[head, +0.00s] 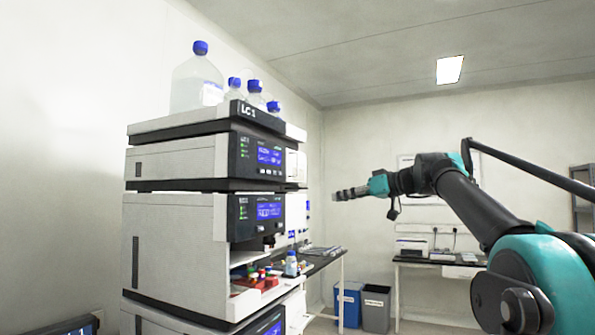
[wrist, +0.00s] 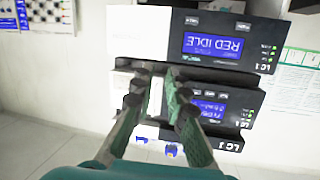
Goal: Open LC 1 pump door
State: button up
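The LC 1 stack (head: 178,163) stands at the left in the head view, its label on the top tray. Its upper module has a dark panel with a blue display (head: 268,156) and a pale front beside it. I cannot read which module is the pump, and no door stands visibly open on the upper module. My gripper (head: 338,194) is right of the stack, pointing left, apart from it in the head view. In the upside-down wrist view, my gripper (wrist: 157,72) has its fingers apart with nothing between them, overlapping the upper module's front (wrist: 125,88).
Bottles with blue caps (head: 197,83) stand on the top tray. The module below has an open bay with vials (head: 262,275). A bench (head: 335,257), two bins (head: 376,308) and a printer (head: 411,249) are farther back.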

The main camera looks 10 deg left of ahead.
notch_tip(320, 180, up, 11)
jog(key=n+t+y, duration=0.1)
jog(key=y, duration=0.1)
jog(key=x, duration=1.7)
jog(key=shift+w+d+r, duration=0.1)
jog(key=shift+w, duration=0.15)
grip_shut()
jog(key=shift+d, duration=0.2)
